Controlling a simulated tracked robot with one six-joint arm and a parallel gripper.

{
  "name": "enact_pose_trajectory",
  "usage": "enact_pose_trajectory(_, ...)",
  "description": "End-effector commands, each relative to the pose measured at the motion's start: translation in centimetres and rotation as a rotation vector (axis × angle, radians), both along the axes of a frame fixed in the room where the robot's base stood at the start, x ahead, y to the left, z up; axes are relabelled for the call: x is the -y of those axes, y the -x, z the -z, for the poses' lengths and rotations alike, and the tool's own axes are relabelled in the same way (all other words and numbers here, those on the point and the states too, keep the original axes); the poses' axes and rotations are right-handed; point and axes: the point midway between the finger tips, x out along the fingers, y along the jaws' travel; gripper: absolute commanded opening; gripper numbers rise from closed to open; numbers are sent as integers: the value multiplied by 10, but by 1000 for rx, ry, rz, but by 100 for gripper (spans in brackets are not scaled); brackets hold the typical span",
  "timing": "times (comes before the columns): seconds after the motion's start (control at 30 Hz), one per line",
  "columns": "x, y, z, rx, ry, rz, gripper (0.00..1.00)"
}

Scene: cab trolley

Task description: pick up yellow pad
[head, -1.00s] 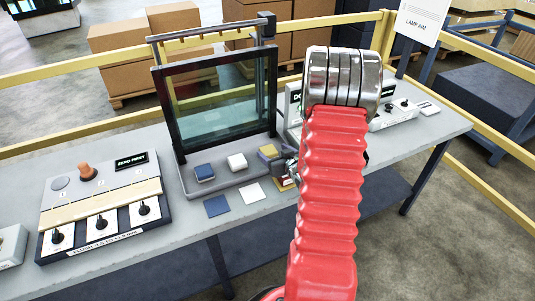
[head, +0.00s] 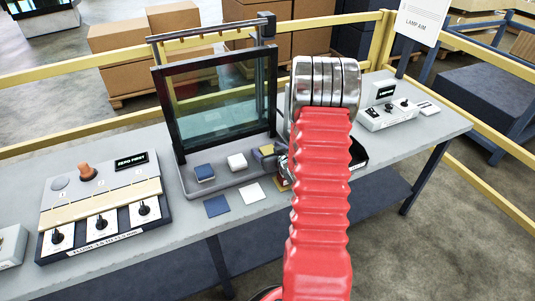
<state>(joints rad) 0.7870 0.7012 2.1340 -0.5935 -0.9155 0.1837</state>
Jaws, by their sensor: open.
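The yellow pad (head: 267,149) sits on the grey tray at the foot of the glass frame, right of a white pad (head: 237,161) and a blue pad (head: 204,172). It is partly hidden by my gripper (head: 272,160), which is right at its near side. My red arm covers most of the gripper, so contact cannot be told. The jaws are open. Flat blue (head: 216,206), white (head: 253,193) and yellow (head: 283,183) squares lie on the table in front; the yellow one is mostly covered.
The dark-framed glass pane (head: 218,98) stands upright behind the pads. A switch panel (head: 103,205) is on the table at left, and a small knob box (head: 388,115) at right. A yellow rail (head: 80,72) runs behind the table.

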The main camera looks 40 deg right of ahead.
Motion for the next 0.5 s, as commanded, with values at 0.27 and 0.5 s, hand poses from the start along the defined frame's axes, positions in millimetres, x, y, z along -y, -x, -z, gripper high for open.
enact_pose_trajectory(0.27, 0, 0, 0, 0, 0, 0, 65)
enact_pose_trajectory(0.5, 0, 0, 0, 0, 0, 0, 48)
